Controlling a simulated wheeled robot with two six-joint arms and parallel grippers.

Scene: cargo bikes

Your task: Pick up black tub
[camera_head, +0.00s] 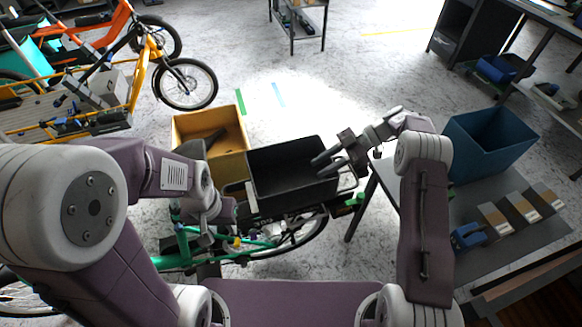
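The black tub (285,196) is an open, empty-looking box in the middle of the view, on the green cargo bike (262,243). My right gripper (316,167) is at the tub's right end. Its two fingers are spread apart and point left over the right rim. I cannot tell whether they touch the tub. My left gripper (243,196) is close to the tub's left end. My own wrist partly hides it, and its finger opening is not clear.
A yellow tub (233,133) stands behind and left of the black tub. A blue bin (485,150) and several small boards (520,207) are on the grey table (462,207) at right. Orange and yellow cargo bikes (150,65) stand at upper left. Floor behind the tub is clear.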

